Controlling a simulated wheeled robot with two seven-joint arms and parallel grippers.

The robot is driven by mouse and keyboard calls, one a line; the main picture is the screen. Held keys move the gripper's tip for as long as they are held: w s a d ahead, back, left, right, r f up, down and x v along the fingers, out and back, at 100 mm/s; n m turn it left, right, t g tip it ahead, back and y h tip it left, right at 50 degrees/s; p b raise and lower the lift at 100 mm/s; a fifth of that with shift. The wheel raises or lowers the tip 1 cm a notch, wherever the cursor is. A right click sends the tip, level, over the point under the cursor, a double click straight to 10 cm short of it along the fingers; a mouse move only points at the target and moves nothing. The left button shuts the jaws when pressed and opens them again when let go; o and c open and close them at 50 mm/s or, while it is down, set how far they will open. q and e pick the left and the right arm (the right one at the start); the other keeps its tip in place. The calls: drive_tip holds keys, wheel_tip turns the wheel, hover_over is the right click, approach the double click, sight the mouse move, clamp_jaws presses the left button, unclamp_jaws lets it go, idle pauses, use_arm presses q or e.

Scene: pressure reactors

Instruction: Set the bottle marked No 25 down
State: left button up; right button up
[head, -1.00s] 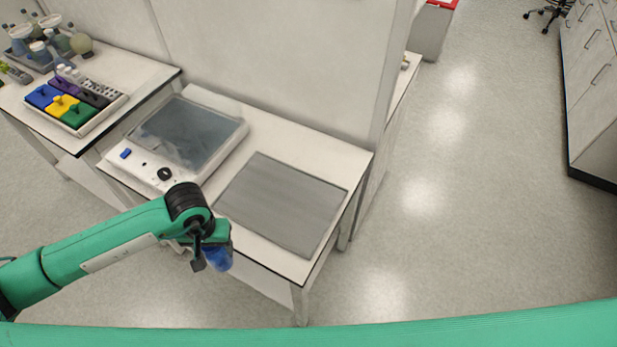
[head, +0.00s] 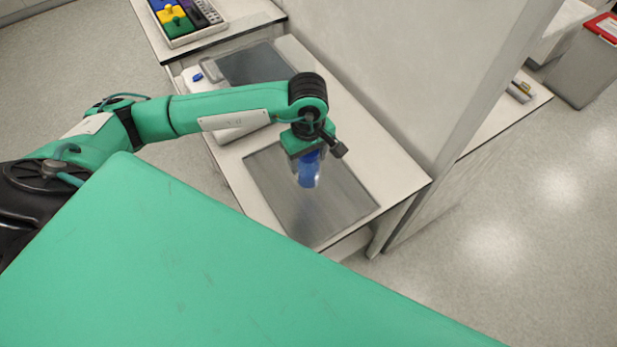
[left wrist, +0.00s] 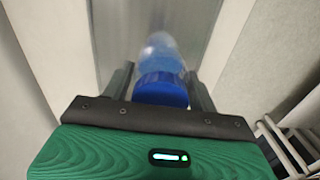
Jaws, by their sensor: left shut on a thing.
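My left gripper (head: 308,150) is shut on a bottle with a blue cap (head: 309,169). The bottle hangs over the grey mat (head: 276,190) on the white bench. In the left wrist view the blue cap (left wrist: 161,90) sits between the two dark fingers, and the clear bluish bottle body (left wrist: 160,52) points away toward the mat. I cannot tell whether the bottle's base touches the mat. No number can be read on it. My right gripper is not in view.
A hotplate-like device with a grey top (head: 257,66) stands on the bench behind the mat. A tray with coloured blocks (head: 185,22) is on another table at the upper left. A tall pale partition (head: 400,70) rises along the bench's right side.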

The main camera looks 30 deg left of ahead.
use_arm(q)
drive_tip(key=r+n+b, duration=0.1)
drive_tip(key=n, duration=0.2)
drive_tip(key=w+r+n, duration=0.1)
drive_tip(key=r+n, duration=0.1)
drive_tip(key=n, duration=0.1)
drive_tip(key=w+r+n+b, duration=0.1)
drive_tip(key=n, duration=0.2)
drive_tip(key=shift+w+a+r+b, duration=0.2)
drive_tip(key=shift+a+r+b, duration=0.05)
drive_tip(key=shift+r+b, duration=0.1)
drive_tip(key=shift+w+r+n, duration=0.1)
drive_tip(key=shift+r+n, duration=0.3)
drive_tip(key=shift+n, duration=0.4)
wheel_tip(320, 180, up, 7)
drive_tip(key=a+n+b, duration=0.1)
drive_tip(key=n+b, duration=0.3)
drive_tip(key=n, duration=0.8)
wheel_tip(320, 180, down, 20)
drive_tip(key=p, duration=0.2)
drive_tip(key=shift+w+a, duration=0.15)
drive_tip(key=shift+w, duration=0.2)
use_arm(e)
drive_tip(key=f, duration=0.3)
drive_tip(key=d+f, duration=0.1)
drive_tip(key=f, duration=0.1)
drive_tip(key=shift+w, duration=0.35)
